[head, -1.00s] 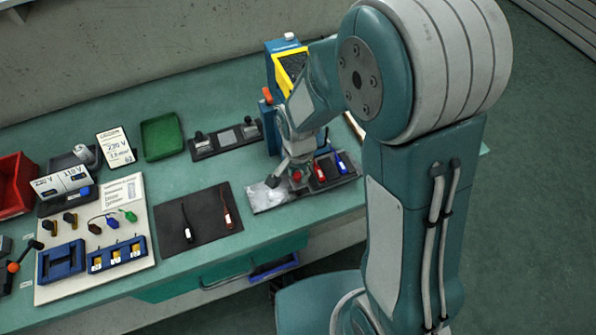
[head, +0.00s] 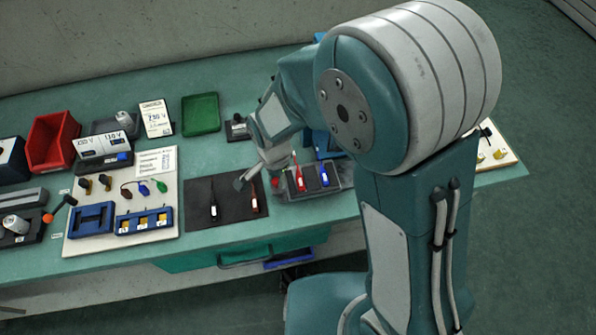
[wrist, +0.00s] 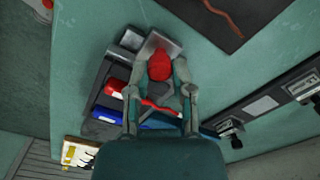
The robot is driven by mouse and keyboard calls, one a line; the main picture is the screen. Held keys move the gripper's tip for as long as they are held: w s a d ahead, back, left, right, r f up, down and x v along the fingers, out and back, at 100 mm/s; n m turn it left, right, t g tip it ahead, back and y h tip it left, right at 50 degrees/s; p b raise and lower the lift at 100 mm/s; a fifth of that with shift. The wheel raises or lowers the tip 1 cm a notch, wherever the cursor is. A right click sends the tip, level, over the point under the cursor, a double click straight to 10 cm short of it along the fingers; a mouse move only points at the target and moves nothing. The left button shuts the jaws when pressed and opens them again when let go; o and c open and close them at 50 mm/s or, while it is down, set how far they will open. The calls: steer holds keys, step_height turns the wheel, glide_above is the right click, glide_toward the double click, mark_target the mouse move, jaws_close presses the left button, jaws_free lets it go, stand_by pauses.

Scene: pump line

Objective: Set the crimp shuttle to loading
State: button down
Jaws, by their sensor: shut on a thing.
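The crimp shuttle (head: 337,181), a dark carriage, stands near the table's front edge right of the black mat. A red-handled piece (head: 300,182) and a blue-handled piece (head: 324,175) lie on it. They also show in the wrist view, red (wrist: 117,88) and blue (wrist: 106,111). My gripper (head: 266,178) is shut on a red knob (wrist: 160,68) at the shuttle's left part. A bare metal plate (wrist: 165,42) shows just beyond the knob in the wrist view. My arm hides part of the shuttle and the blue press behind it.
A green tray (head: 201,114), a meter card, a red bin (head: 52,141) and a white board with plugs (head: 125,225) stand further left. A board with yellow parts (head: 497,150) is at the right.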

steer(key=shift+s+a, duration=0.15)
steer(key=shift+a, duration=0.1)
steer(key=c, duration=0.5)
jaws_free()
steer(key=shift+a, duration=0.3)
steer(key=shift+d, duration=0.1)
steer(key=shift+d+r, duration=0.1)
steer(key=shift+r, duration=0.05)
step_height(320, 180, up, 12)
steer(key=shift+a+f, duration=0.25)
